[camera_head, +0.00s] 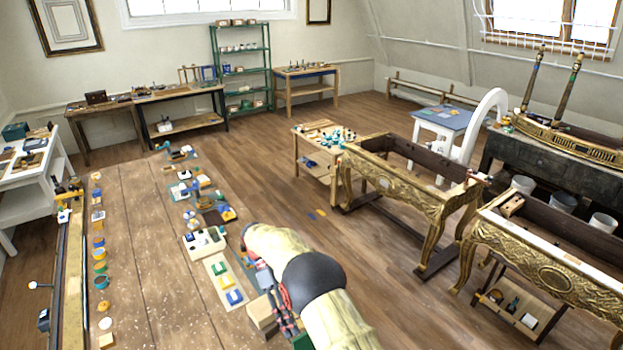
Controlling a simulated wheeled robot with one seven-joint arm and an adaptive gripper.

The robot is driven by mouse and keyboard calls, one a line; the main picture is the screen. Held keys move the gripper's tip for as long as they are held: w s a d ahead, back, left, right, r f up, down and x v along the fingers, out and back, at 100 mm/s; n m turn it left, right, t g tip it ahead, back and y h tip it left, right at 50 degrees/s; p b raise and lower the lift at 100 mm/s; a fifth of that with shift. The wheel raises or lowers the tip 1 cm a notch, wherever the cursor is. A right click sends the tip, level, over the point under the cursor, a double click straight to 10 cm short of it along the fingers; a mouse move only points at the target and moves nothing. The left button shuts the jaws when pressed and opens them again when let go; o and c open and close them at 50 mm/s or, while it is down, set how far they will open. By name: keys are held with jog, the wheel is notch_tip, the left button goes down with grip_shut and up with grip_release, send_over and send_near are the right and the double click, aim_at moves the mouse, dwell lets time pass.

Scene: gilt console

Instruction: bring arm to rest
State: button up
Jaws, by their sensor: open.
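My arm crosses the lower middle of the head view, with cream links on either side of a dark joint. It hangs over the right edge of the long wooden workbench (150,255). The fingers of my gripper cannot be made out; the arm or the frame edge hides them. I see nothing held.
Small parts, a white block tray (203,243) and a pale mat (221,282) line the bench's right side. Gilt console frames (400,185) stand to the right. Floor (370,260) between is mostly clear.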

aim_at(294, 340)
jog(key=f, duration=0.1)
jog(key=f+m, duration=0.1)
jog(key=f, duration=0.1)
jog(key=shift+w+a+m+t+y, duration=0.25)
jog(key=shift+m+t+y, duration=0.05)
jog(key=shift+m+t, duration=0.1)
jog(key=s+d+m+t+y+b, duration=0.5)
jog(key=s+d+m+t+b, duration=0.8)
jog(key=s+d+b, duration=1.1)
jog(key=s+m+b, duration=0.1)
jog(key=s+b, duration=0.1)
jog(key=b, duration=0.2)
jog(key=shift+d+r+b, duration=0.25)
jog(key=shift+r+b, duration=0.1)
jog(key=shift+b, duration=0.05)
